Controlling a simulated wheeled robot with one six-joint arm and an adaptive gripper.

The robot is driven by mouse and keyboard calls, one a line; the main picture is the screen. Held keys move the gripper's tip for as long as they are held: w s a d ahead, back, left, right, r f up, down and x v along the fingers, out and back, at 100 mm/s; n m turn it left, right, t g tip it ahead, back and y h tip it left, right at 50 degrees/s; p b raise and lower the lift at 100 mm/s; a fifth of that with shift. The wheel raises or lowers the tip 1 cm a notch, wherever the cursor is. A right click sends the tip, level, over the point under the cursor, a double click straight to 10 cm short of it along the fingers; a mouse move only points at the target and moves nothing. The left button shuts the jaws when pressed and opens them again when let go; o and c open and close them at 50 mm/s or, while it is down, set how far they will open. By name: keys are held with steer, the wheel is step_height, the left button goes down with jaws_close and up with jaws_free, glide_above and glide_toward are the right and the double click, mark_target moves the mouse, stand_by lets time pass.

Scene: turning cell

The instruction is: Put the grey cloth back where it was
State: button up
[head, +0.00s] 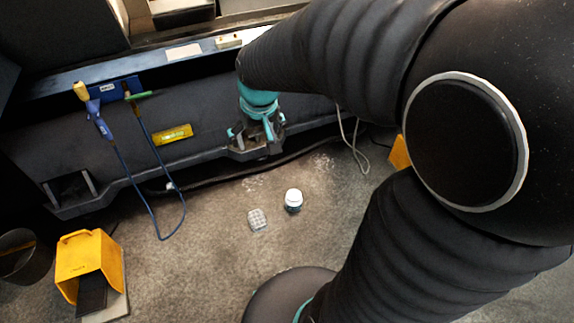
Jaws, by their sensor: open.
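I cannot make out a grey cloth for certain in the head view. My gripper (257,146) hangs from my arm near the middle of the picture, in front of the machine's dark lower front. Its fingers are apart and I see nothing held between them. A pale flat piece (184,52) lies on the machine's ledge, up and left of my gripper; I cannot tell what it is. My arm covers much of the right side and hides what is behind it.
On the floor are a white-topped jar (293,199) and a small grey gridded piece (257,219). A yellow foot pedal (90,265) and dark bin (23,256) stand lower left. A blue hose (147,213) loops down from the machine. A pale block (228,41) is on the ledge.

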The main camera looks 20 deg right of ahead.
steer(key=s+r+t, duration=0.1)
steer(key=s+r, duration=0.2)
steer(key=s, duration=0.5)
steer(key=s+r, duration=0.3)
steer(key=s, duration=0.6)
steer(key=shift+r+t, duration=0.3)
steer(key=shift+t, duration=0.1)
